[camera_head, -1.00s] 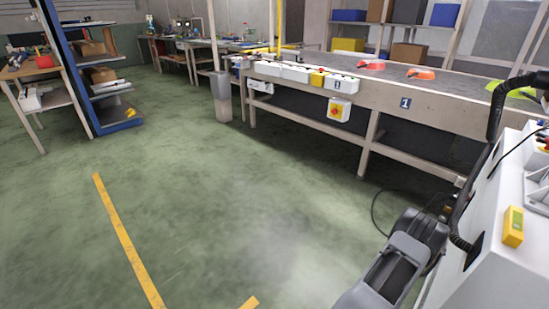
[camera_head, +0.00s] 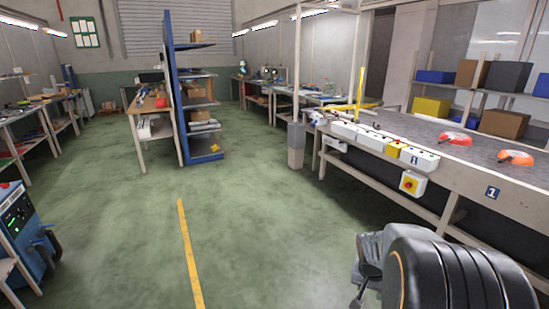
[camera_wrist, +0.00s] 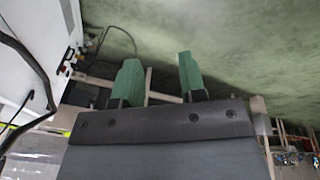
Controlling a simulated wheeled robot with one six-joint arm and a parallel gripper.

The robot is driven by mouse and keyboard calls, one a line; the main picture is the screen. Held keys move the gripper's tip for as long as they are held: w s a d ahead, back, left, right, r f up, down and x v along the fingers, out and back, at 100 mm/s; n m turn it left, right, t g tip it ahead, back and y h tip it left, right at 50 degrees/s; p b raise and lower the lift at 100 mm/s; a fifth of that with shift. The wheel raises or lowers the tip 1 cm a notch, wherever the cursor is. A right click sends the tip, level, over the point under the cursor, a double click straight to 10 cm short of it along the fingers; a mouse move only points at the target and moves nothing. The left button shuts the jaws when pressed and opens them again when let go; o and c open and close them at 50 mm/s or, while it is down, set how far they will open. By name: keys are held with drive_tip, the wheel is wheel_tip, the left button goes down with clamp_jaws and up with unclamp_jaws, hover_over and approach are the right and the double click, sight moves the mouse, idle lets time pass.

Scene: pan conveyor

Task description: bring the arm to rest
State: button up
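My gripper (camera_wrist: 158,78) shows in the wrist view with two green fingers spread apart. Nothing is between them; green floor and part of a pale frame show behind. In the head view my dark arm fills the lower right, with a grey part at its left end, in front of the long bench. The gripper's fingers cannot be made out there.
The conveyor bench (camera_head: 470,178) runs along the right, with orange pans (camera_head: 455,138) (camera_head: 516,158) on top and a yellow switch box (camera_head: 412,184) on its side. A blue shelf rack (camera_head: 176,100) stands further back. A blue machine (camera_head: 22,235) is at left. The middle floor is clear.

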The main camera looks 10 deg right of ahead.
drive_tip(key=s+a+r+n+t+y+p, duration=0.1)
drive_tip(key=a+r+n+p, duration=0.3)
drive_tip(key=a+r, duration=0.6)
drive_tip(key=s+a+r+n+t+y+p, duration=0.1)
drive_tip(key=s+a+r+n+p, duration=0.3)
drive_tip(key=a+r, duration=0.6)
drive_tip(key=shift+a+r+n+t+y+p, duration=0.2)
drive_tip(key=shift+r+n+t+y+p, duration=0.25)
drive_tip(key=shift+r+p, duration=0.5)
drive_tip(key=shift+s+d, duration=0.1)
drive_tip(key=shift+s, duration=0.1)
